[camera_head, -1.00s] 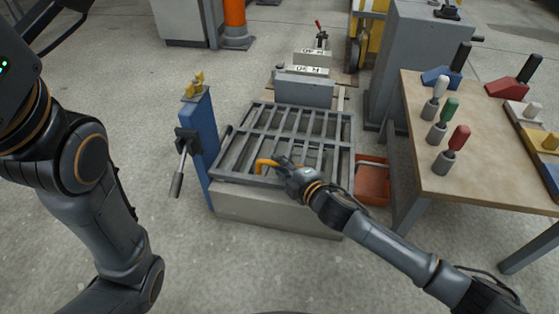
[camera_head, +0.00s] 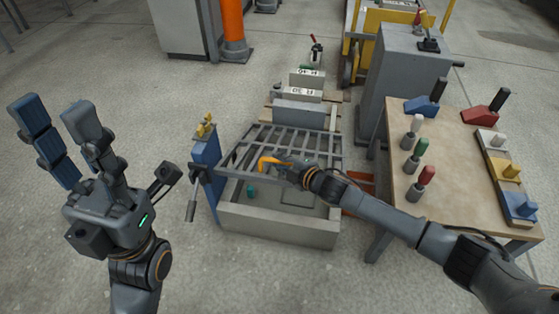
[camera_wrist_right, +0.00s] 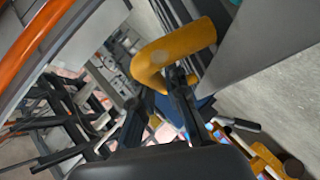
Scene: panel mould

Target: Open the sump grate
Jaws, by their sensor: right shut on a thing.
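The sump grate (camera_head: 284,143) is a grey barred frame, tilted with its near edge raised above the concrete sump box (camera_head: 275,224). Its yellow bent handle (camera_head: 267,160) is on the near edge. My right gripper (camera_head: 284,164) is shut on this handle. In the right wrist view the handle (camera_wrist_right: 175,52) shows large between the dark fingers, which hide part of it. The open front of the sump shows a small teal thing (camera_head: 251,191) inside. My left gripper (camera_head: 54,108) is raised at the left, open and empty, away from the grate.
A blue post (camera_head: 207,157) with a lever (camera_head: 192,205) stands left of the sump. Grey weight blocks (camera_head: 300,112) lie behind it. A wooden table (camera_head: 452,181) with coloured handled tools is at the right. The floor in front is clear.

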